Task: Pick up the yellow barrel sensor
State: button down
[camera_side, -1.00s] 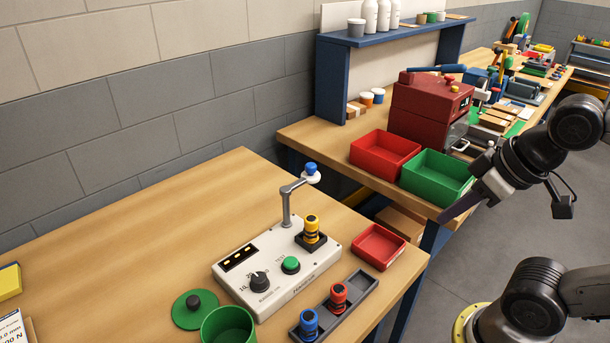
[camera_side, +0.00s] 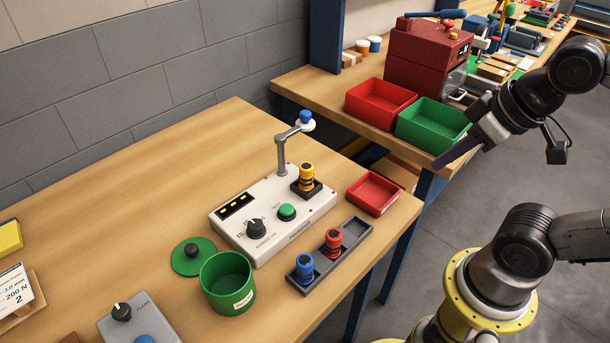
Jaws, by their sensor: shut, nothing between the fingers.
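The yellow barrel sensor (camera_side: 306,177) has dark bands and stands upright in a black square seat on the white test box (camera_side: 270,240). A grey post with a bent arm and a blue-and-white tip (camera_side: 306,120) rises just behind it. My gripper (camera_side: 440,163) is at the right, beside the front of the green bin. It is shut and empty, well to the right of the sensor and apart from it.
A grey tray (camera_side: 355,231) holds a red barrel (camera_side: 333,242) and a blue barrel (camera_side: 305,268). A small red tray (camera_side: 373,193) lies right of the test box. Red (camera_side: 381,101) and green (camera_side: 432,124) bins stand on the back bench. A green cup (camera_side: 228,285) stands in front.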

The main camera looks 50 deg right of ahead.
dwell(0.4)
jog(key=shift+c, duration=2.2)
grip_release()
jog(key=w+a+r+n+g, duration=0.1)
jog(key=w+r+n, duration=0.6)
jog(key=n, duration=0.4)
jog(key=n+g, duration=0.5)
jog(key=n, duration=0.3)
send_over(306, 166)
jog(key=f, duration=1.1)
jog(key=shift+w+d+f, duration=0.15)
jog(key=shift+w+f, duration=0.05)
jog(key=shift+f, duration=0.15)
jog(key=shift+s+f, duration=0.15)
jog(key=shift+f, duration=3.15)
